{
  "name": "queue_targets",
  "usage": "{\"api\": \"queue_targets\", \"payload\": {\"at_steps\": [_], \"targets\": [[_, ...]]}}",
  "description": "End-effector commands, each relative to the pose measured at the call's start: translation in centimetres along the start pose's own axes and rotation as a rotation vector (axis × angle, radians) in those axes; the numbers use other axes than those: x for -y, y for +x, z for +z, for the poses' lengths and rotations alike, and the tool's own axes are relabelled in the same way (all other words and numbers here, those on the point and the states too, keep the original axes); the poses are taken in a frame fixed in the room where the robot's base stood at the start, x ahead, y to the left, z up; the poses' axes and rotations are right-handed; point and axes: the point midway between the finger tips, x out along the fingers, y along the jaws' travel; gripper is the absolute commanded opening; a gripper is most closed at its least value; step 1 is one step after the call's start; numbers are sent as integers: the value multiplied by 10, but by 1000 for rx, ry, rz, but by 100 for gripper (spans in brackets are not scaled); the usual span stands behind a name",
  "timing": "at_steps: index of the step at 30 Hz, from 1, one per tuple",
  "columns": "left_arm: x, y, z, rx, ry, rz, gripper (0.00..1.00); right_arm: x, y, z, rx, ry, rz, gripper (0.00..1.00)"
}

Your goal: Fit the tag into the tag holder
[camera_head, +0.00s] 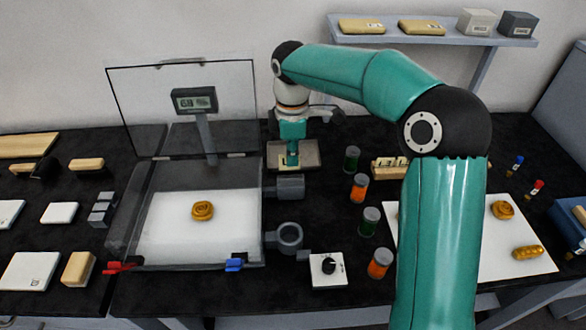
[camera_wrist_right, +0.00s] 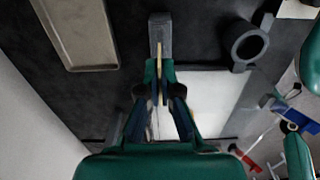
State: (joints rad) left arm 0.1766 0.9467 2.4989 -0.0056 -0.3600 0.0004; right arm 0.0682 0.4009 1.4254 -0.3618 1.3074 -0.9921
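My right gripper (camera_head: 292,155) hangs fingers-down at the case's back right corner. In the right wrist view its fingers (camera_wrist_right: 160,88) are closed on a thin pale tag (camera_wrist_right: 160,72), seen edge-on. A cream corner of the tag (camera_head: 283,163) shows beside the fingers in the head view. The grey block I take for the tag holder (camera_head: 289,187) sticks out from the case's right side, just in front of the gripper. In the wrist view the holder (camera_wrist_right: 160,35) lies beyond the fingertips. I cannot tell whether the tag touches it. My left gripper is not seen.
A glass case (camera_head: 155,215) with its lid up holds a gilt piece (camera_head: 202,211). A beige tray (camera_head: 312,156) lies behind the holder, and a grey ring (camera_head: 289,236) in front. Several jars (camera_head: 359,187) stand to the right. A knob box (camera_head: 328,270) sits near the front edge.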

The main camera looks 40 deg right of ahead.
Motion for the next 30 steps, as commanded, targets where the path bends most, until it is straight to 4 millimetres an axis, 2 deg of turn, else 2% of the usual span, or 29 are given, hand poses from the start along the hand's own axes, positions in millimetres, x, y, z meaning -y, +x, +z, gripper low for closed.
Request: {"api": "queue_targets", "payload": {"at_steps": [10,22,28,30], "targets": [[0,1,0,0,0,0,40,0,40,0,2,-2,-2,0],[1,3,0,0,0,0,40,0,47,-2,1,-3,-1,0],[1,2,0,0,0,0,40,0,46,-2,1,-4,0,31],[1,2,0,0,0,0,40,0,46,-2,1,-4,0,31]]}}
